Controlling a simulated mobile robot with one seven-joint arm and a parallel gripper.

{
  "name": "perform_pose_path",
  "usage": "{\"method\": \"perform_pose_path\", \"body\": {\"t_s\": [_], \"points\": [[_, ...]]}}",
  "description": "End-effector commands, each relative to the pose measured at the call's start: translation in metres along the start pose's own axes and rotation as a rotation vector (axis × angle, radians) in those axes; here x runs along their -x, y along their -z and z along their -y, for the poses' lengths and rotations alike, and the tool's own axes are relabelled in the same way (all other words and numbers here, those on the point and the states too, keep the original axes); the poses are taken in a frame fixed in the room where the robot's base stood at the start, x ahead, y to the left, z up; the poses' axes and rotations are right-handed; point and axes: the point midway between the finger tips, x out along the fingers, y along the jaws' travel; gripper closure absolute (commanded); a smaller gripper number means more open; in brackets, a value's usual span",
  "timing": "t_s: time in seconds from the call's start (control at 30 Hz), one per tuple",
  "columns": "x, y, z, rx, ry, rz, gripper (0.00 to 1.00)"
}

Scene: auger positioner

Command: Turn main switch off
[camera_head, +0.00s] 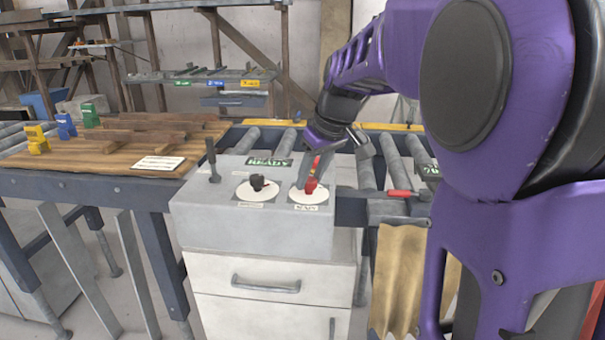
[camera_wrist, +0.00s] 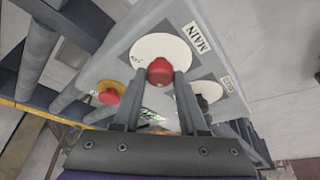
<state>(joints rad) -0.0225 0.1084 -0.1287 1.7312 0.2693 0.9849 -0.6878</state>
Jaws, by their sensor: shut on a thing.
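The main switch is a red knob (camera_head: 311,186) on a white round plate, at the right of the grey control box (camera_head: 255,226). In the wrist view the red knob (camera_wrist: 160,72) sits on its white plate (camera_wrist: 176,47) beside a label reading MAIN. My gripper (camera_head: 314,178) reaches down from above right onto the knob. In the wrist view the two grey fingers of my gripper (camera_wrist: 157,80) close on the knob from both sides. The knob's exact turn angle is partly hidden by the fingers.
A black knob (camera_head: 259,183) on a second white plate is left of the red one. A grey lever (camera_head: 211,160) stands at the box's left corner. A green READY sign (camera_head: 269,162) is behind. A red-handled lever (camera_head: 400,193) lies to the right. Rollers run behind the box.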

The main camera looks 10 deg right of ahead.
Motion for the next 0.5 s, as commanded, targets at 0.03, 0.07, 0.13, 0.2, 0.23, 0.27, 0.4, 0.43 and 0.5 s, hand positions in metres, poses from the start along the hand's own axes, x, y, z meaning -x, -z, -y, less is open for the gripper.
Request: {"method": "perform_pose_path", "body": {"t_s": [0.03, 0.07, 0.13, 0.2, 0.23, 0.27, 0.4, 0.43, 0.5], "points": [[0.0000, 0.0001, 0.0001, 0.000, 0.000, 0.000, 1.00], [0.0000, 0.0001, 0.0001, 0.000, 0.000, 0.000, 1.00], [0.0001, 0.0001, 0.0001, -0.001, 0.000, 0.000, 1.00], [0.0002, 0.0002, 0.0002, -0.004, -0.002, 0.000, 1.00], [0.0003, 0.0003, 0.0003, -0.007, -0.003, 0.000, 1.00], [0.0004, 0.0003, 0.0003, -0.011, -0.005, 0.000, 1.00], [0.0007, 0.0005, 0.0006, -0.049, -0.021, 0.000, 1.00], [0.0008, 0.0005, 0.0009, -0.060, -0.026, 0.000, 1.00], [0.0010, 0.0007, 0.0013, -0.096, -0.041, 0.000, 1.00]]}}
